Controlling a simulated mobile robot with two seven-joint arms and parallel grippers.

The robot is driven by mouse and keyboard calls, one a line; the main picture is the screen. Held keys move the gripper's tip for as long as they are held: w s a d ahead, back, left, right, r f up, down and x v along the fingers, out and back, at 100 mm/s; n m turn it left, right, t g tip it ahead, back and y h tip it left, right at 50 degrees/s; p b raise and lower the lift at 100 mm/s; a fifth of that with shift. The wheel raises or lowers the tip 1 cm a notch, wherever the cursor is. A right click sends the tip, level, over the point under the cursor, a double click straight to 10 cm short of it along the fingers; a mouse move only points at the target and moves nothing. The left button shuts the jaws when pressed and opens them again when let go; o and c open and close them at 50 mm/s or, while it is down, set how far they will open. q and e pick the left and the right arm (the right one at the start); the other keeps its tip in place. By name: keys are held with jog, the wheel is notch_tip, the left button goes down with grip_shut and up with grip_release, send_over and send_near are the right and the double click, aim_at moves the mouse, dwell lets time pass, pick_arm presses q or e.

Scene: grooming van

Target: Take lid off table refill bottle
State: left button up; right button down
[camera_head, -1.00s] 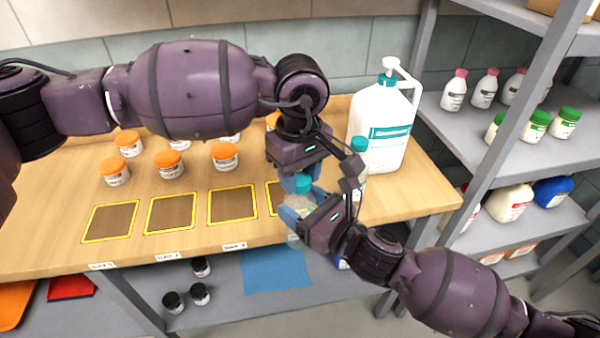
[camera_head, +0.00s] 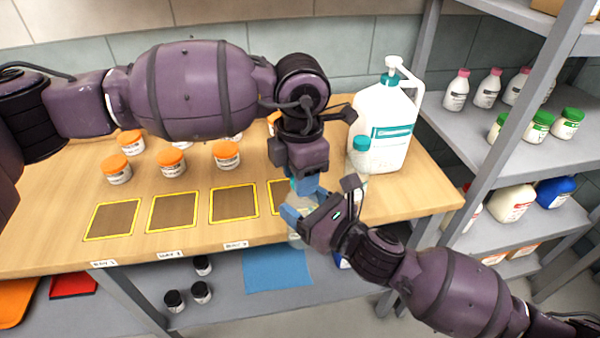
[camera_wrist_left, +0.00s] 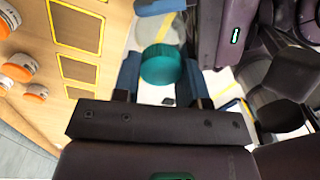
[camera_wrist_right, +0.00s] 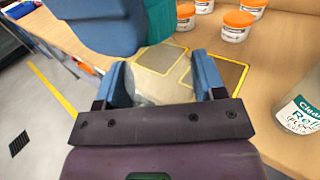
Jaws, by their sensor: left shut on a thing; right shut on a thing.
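The teal lid (camera_wrist_left: 162,64) sits between the two blue fingers of my left gripper (camera_wrist_left: 162,82), which is shut on it. In the head view my left gripper (camera_head: 306,184) points down over the table's front edge. My right gripper (camera_head: 298,216) is shut on the clear refill bottle (camera_wrist_right: 158,82), just below the lid. In the right wrist view a left finger covers much of the lid (camera_wrist_right: 160,20). I cannot tell whether lid and bottle are touching or apart. The bottle is mostly hidden in the head view.
A large white pump jug (camera_head: 388,125) and another teal-capped bottle (camera_head: 361,146) stand at the table's right. Orange-lidded jars (camera_head: 172,162) stand behind yellow-framed squares (camera_head: 172,213). A shelf rack (camera_head: 470,140) with bottles is at right. Dark-lidded jars (camera_head: 201,292) stand below.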

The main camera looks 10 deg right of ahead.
pick_arm(q)
jog(key=n, duration=0.9)
jog(key=shift+n, duration=0.3)
jog(key=n, duration=0.5)
jog(key=shift+s, duration=0.1)
jog(key=n, duration=0.5)
jog(key=shift+d+r, duration=0.1)
jog(key=shift+r, duration=0.15)
jog(key=shift+r, duration=0.7)
jog(key=shift+r, duration=0.25)
jog(key=shift+r, duration=1.95)
